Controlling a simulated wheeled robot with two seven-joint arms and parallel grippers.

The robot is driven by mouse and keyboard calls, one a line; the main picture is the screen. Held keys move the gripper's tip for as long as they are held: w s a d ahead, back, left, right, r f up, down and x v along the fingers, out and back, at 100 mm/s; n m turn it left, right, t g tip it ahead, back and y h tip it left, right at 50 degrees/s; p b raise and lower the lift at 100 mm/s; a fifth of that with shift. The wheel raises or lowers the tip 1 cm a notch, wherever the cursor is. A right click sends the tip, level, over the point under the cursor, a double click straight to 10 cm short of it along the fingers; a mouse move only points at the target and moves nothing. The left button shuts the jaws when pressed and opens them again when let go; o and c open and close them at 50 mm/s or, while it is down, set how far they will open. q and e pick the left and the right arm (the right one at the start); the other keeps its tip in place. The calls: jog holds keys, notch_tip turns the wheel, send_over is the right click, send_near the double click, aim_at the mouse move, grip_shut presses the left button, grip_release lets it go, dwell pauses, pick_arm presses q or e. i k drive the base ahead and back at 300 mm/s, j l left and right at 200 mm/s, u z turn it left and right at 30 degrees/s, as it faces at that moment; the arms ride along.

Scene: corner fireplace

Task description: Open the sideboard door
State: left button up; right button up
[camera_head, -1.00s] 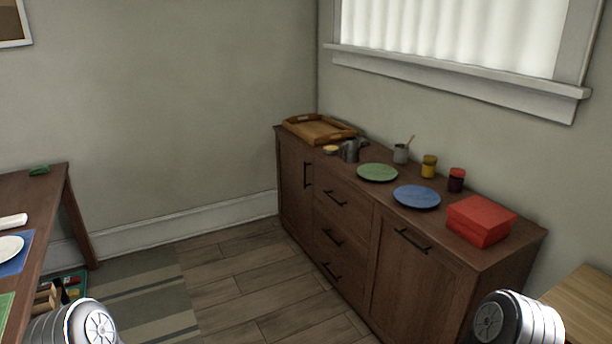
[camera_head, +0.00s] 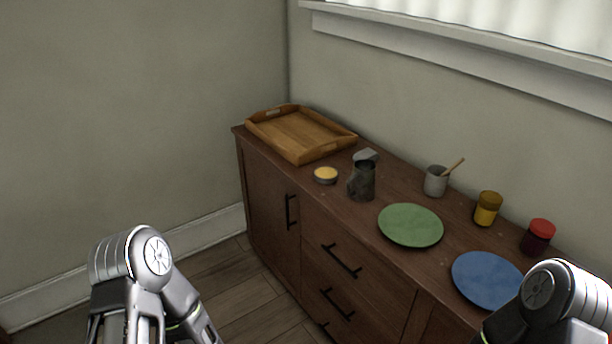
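The dark brown wooden sideboard (camera_head: 330,220) stands against the back wall and fills the right half of the head view. Its left door (camera_head: 266,198) is shut and has a black vertical bar handle (camera_head: 291,212) near its right edge. Drawers with black horizontal handles (camera_head: 341,261) are stacked to the right of this door. Part of another front panel shows at the bottom right, mostly cut off. My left arm rises at the bottom left and my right arm at the bottom right, in front of the sideboard. Both grippers are out of the frame.
On the sideboard top are a wooden tray (camera_head: 301,134), a small yellow-topped dish (camera_head: 325,175), a grey jug (camera_head: 362,177), a green plate (camera_head: 410,225), a blue plate (camera_head: 486,279), a grey cup (camera_head: 436,181), a yellow jar (camera_head: 487,208) and a red jar (camera_head: 538,237). Floor left of it is clear.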

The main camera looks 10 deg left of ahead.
aim_at(273, 204)
jog(key=i+j+z, duration=0.1)
jog(key=i+j, duration=0.2)
jog(key=i, duration=0.2)
jog(key=i+j+z, duration=0.15)
jog(key=i+j, duration=0.25)
jog(key=i, duration=0.05)
